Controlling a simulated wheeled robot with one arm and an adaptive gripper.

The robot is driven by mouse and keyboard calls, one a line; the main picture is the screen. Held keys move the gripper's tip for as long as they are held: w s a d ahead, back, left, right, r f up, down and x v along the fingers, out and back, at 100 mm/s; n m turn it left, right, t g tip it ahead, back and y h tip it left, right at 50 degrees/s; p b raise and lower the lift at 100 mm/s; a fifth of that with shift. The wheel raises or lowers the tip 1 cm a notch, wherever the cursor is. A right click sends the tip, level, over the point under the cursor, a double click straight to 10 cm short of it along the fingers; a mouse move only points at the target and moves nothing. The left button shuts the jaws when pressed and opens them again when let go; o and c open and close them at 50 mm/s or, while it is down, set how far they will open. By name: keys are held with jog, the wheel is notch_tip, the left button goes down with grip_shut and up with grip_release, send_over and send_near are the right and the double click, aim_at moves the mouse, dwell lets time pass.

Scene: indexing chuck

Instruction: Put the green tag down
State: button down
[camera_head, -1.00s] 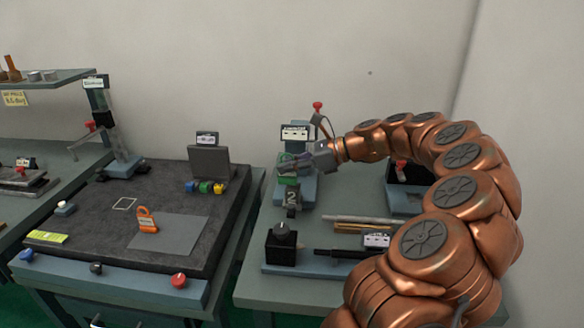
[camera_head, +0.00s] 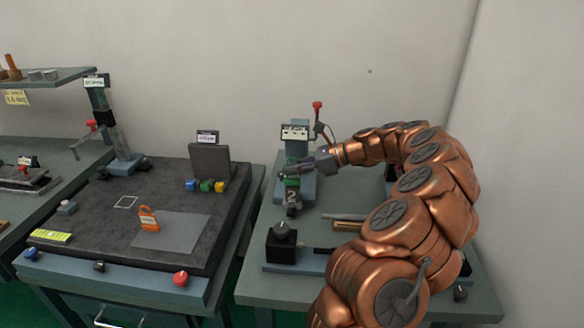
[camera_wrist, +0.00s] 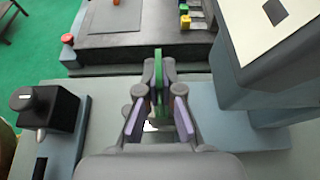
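The green tag (camera_wrist: 158,84) shows edge-on in the wrist view, a thin upright green strip between my two fingertips. My gripper (camera_wrist: 158,70) is shut on it, with lavender pads on the lower parts of its fingers. In the head view my gripper (camera_head: 296,173) is over the right bench, in front of the blue-grey upright fixture with a white label (camera_head: 295,132). Green shows just below the fingers there, but I cannot tell whether it is the tag or part of the fixture. A grey block marked "2" (camera_head: 292,197) stands below my gripper.
A black box with a knob (camera_head: 282,243) stands at the front of the right bench. A gap separates the benches.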

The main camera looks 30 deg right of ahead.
jog(key=c, duration=1.3)
grip_release()
jog(key=shift+d+r, duration=0.1)
jog(key=b+v, duration=0.2)
jog(key=v, duration=1)
